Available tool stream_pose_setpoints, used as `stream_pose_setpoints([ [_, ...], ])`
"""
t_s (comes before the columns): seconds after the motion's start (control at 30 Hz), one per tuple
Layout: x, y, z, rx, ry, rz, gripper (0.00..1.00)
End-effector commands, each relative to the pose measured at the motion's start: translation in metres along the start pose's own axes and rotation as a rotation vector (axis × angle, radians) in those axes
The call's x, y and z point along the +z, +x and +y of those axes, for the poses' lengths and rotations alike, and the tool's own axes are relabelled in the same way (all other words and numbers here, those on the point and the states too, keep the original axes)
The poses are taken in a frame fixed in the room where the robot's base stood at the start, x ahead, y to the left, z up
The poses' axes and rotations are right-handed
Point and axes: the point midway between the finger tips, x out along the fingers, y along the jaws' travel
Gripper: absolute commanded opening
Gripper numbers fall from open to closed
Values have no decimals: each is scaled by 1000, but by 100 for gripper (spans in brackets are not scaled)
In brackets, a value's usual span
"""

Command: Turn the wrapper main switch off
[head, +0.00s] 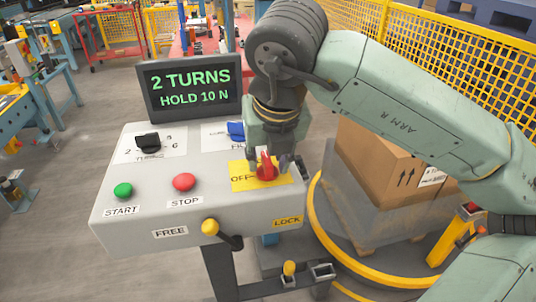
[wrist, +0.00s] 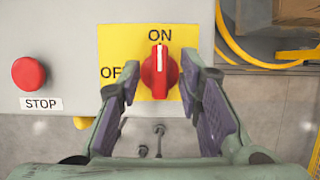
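The wrapper main switch, a red rotary knob (head: 266,168), sits on a yellow plate (head: 240,181) at the right of the grey control panel. In the wrist view the knob (wrist: 158,71) stands upright, its white mark pointing up at ON. The OFF label, partly hidden by a finger, is to its left. My gripper (head: 268,160) is over the switch. In the wrist view my gripper (wrist: 158,88) is open, with one finger on each side of the knob. The left finger is clearly apart from it; the right finger is closer, and I cannot tell if it touches.
The panel also has a green START button (head: 123,190), a red STOP button (head: 184,182), a black knob (head: 148,142), a blue knob (head: 236,130) and a yellow-tipped lever (head: 211,227). A display (head: 190,86) stands behind. A wrapped carton (head: 378,165) is at right.

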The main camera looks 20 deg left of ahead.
Motion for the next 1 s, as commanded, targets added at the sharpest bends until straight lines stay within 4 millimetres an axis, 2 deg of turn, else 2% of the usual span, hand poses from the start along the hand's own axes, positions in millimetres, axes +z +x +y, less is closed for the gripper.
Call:
stream_pose_setpoints([
  [0.17, 0, 0, 0, 0, 0, 0, 31],
  [0.63, 0, 0, 0, 0, 0, 0, 0],
  [1.0, 0, 0, 0, 2, -4, 0, 0],
])
